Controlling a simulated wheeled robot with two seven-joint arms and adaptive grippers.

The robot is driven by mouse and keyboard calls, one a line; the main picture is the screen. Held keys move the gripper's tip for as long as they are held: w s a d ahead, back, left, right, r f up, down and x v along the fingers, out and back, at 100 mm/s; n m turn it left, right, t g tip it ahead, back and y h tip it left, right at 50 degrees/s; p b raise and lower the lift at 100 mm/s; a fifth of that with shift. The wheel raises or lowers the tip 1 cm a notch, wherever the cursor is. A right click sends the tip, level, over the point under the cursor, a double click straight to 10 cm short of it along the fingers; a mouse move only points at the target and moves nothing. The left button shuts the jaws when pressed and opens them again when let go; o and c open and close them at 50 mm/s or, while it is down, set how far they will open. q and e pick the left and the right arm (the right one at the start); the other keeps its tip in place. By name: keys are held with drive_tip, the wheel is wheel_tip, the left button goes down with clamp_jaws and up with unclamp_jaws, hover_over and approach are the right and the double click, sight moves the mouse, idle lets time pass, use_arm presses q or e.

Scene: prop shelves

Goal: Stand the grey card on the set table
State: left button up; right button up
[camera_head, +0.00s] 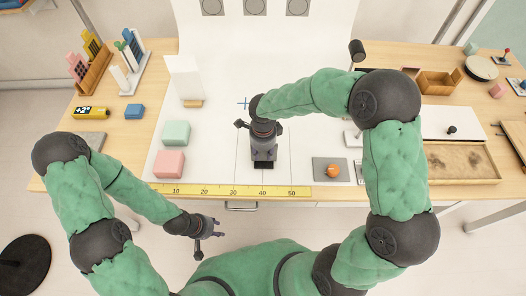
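A flat grey square (330,171) lies at the front right of the white set table (215,110), with a small orange ball on it. Another flat grey piece (90,141) lies on the wood at the left. I cannot tell for sure which is the grey card. My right gripper (264,158) points down over the middle of the white surface, left of the grey square. Its fingertips look dark and close together, and I cannot tell if they hold anything. My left gripper (209,240) is in front of the table edge, with its fingers apart and empty.
A pink block (169,164) and a mint block (176,133) stand at the left of the white surface. A white upright panel (186,78) stands behind them on a wooden foot. A yellow ruler (230,191) runs along the front edge. A wooden tray (460,162) is at the right.

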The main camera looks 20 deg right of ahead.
drive_tip(key=shift+r, duration=0.15)
drive_tip(key=shift+r+p, duration=0.25)
drive_tip(key=shift+p, duration=0.05)
wheel_tip(320, 180, up, 12)
drive_tip(key=p, duration=0.2)
drive_tip(key=shift+f, duration=0.2)
